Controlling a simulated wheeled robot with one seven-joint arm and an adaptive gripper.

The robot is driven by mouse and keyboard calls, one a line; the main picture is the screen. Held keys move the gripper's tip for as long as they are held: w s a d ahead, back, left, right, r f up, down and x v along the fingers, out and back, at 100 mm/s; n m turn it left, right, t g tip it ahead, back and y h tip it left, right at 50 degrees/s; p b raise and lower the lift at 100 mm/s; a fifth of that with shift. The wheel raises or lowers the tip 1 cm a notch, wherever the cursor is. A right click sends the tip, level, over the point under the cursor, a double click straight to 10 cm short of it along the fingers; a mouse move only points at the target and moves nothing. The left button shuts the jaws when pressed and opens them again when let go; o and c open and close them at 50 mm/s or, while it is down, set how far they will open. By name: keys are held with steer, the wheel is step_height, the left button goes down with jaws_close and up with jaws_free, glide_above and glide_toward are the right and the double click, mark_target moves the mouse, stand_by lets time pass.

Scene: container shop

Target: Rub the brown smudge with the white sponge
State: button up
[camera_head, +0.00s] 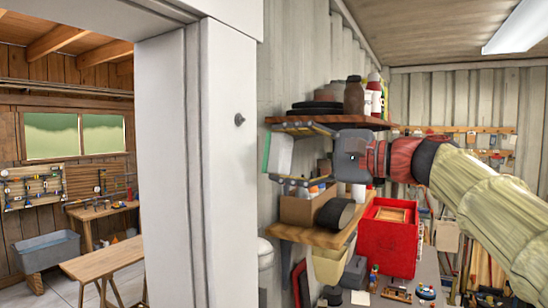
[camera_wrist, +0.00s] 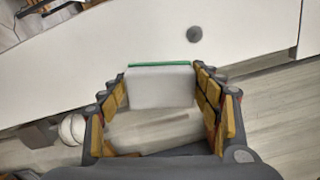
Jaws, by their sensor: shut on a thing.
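A white sponge (camera_head: 279,155) with a green layer on its far side is clamped between the fingers of my gripper (camera_head: 288,154), left of my wrist in the head view. In the wrist view the sponge (camera_wrist: 160,90) sits between the two yellow-padded fingers, its green face pointing toward the white panel (camera_wrist: 110,58). The sponge looks apart from the white door-frame post (camera_head: 226,180) in the head view.
A wooden upper shelf (camera_head: 290,121) with bottles is above my gripper. A lower shelf (camera_head: 300,236) with a cardboard box (camera_head: 300,207) and a black roll (camera_head: 335,215) is just below. A red crate (camera_head: 388,245) stands right. The doorway at left opens onto a workshop.

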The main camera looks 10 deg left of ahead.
steer(key=shift+s+d, duration=0.15)
steer(key=shift+d, duration=0.1)
steer(key=shift+d, duration=0.15)
steer(key=shift+b+v, duration=0.3)
steer(key=shift+v, duration=1.05)
